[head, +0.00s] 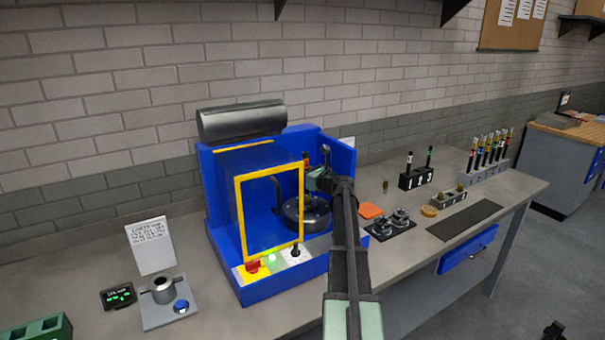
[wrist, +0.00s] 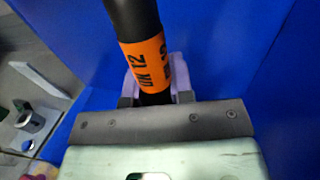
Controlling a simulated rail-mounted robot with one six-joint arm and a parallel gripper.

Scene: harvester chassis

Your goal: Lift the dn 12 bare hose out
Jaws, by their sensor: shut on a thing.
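The black DN 12 hose (wrist: 131,17) has an orange band lettered "DN 12" and fills the upper middle of the wrist view. My gripper (wrist: 154,92) is shut on it just below the orange band, with a pale finger pad showing behind the hose. The hose's lower end is hidden by my gripper body. I cannot tell from these frames whether the hose is clear of the die head.
A yellow-framed clear guard (head: 239,222) stands in front of the machine's left part. Blue walls rise close around the hose. To the right are an orange pad (head: 371,210), a black tray with metal fittings (head: 390,228) and a numbered rack (head: 416,178).

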